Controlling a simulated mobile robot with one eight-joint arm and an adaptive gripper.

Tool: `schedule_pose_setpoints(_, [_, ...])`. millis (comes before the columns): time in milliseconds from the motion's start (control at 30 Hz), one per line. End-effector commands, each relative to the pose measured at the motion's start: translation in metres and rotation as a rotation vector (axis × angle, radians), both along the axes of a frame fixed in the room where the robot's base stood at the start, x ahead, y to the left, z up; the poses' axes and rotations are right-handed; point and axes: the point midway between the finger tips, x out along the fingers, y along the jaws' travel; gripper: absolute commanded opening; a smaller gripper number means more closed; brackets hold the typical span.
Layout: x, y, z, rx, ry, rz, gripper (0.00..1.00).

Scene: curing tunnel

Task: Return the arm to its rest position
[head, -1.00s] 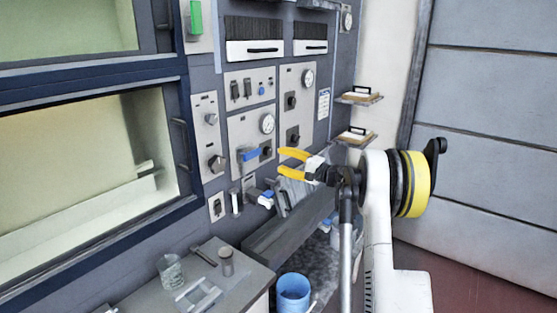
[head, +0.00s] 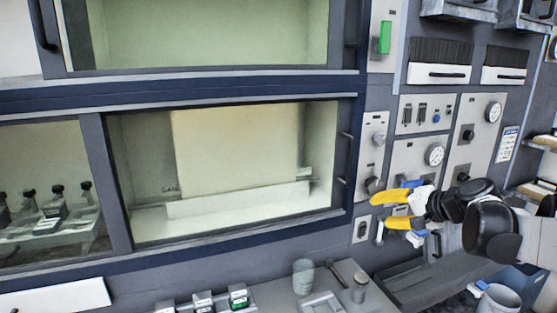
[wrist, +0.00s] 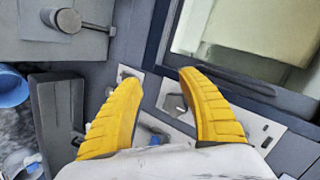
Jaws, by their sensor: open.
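My gripper (head: 378,210) is at the right in the head view, in front of the lower part of the control panel wall. Its two yellow fingers point left and are apart, with nothing between them. In the wrist view my gripper (wrist: 160,110) shows both yellow fingers spread, with the grey panel wall behind them. My white and black arm reaches in from the right edge of the head view.
A glass-fronted tunnel chamber (head: 235,215) fills the left and middle. A blue-white bucket (head: 497,299) stands at lower right.

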Motion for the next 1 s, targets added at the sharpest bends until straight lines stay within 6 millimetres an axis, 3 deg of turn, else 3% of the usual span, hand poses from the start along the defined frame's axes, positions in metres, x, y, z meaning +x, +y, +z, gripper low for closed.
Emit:
schedule_pose_setpoints(33, [-0.025, 0.024, -0.003, -0.064, 0.023, 0.033, 0.47])
schedule_pose_setpoints(200, [-0.114, 0.076, -0.024, -0.31, 0.089, 0.137, 0.47])
schedule_pose_setpoints(333, [-0.183, 0.097, -0.048, -0.503, 0.119, 0.214, 0.47])
schedule_pose_setpoints(500, [-0.257, 0.102, -0.084, -0.733, 0.133, 0.3, 0.47])
schedule_pose_setpoints(600, [-0.284, 0.099, -0.1, -0.831, 0.133, 0.334, 0.47])
schedule_pose_setpoints(700, [-0.299, 0.095, -0.109, -0.892, 0.13, 0.353, 0.47])
schedule_pose_setpoints(1000, [-0.305, 0.093, -0.113, -0.922, 0.129, 0.361, 0.47])
